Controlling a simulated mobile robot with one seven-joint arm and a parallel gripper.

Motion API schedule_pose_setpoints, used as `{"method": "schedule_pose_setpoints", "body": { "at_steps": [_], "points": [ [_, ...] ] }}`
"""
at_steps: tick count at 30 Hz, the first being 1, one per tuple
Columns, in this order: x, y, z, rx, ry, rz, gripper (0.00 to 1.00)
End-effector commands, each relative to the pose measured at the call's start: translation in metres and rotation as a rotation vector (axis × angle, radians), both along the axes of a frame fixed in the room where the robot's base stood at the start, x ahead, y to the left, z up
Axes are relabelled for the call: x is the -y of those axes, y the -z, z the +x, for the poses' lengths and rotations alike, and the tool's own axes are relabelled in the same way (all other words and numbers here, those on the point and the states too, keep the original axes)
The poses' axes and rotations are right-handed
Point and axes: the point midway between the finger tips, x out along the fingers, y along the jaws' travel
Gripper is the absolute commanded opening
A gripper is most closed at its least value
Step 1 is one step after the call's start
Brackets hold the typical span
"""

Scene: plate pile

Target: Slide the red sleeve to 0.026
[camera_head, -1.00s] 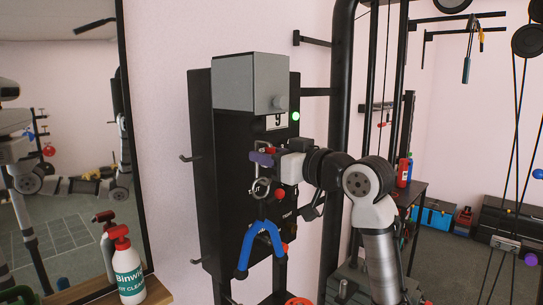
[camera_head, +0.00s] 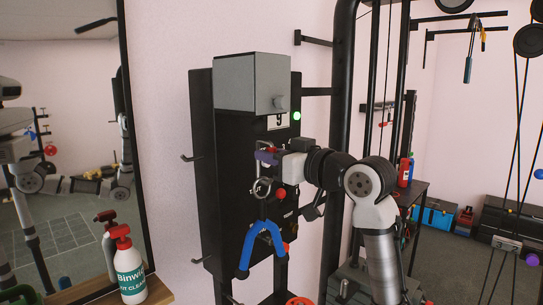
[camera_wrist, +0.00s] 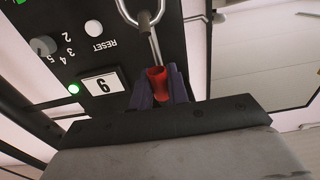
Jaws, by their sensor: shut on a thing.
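The red sleeve (camera_wrist: 157,79) shows in the wrist view on a thin metal rod. My gripper (camera_wrist: 160,88) has its dark purple fingers shut on it, one on each side, with the sleeve's end showing between them. A metal ring (camera_wrist: 140,12) joins the rod's far end. In the head view my gripper (camera_head: 266,156) is at the front of the black panel, just above the hanging ring (camera_head: 262,188). The sleeve is mostly hidden there by the fingers.
The black panel (camera_head: 226,160) carries a grey box (camera_head: 245,85), a green light (camera_head: 296,115) and a blue handle (camera_head: 262,240) below the ring. A numbered knob (camera_wrist: 43,46), a RESET button (camera_wrist: 93,27) and a one-digit display (camera_wrist: 102,84) are beside the rod.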

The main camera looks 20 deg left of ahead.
Motion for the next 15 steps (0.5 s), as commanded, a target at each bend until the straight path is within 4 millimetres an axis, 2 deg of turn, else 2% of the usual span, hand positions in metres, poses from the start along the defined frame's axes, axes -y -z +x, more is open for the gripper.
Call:
{"method": "schedule_pose_setpoints", "body": {
  "at_steps": [15],
  "points": [
    [0.000, 0.014, 0.000, 0.001, 0.000, 0.000, 0.00]
  ]
}}
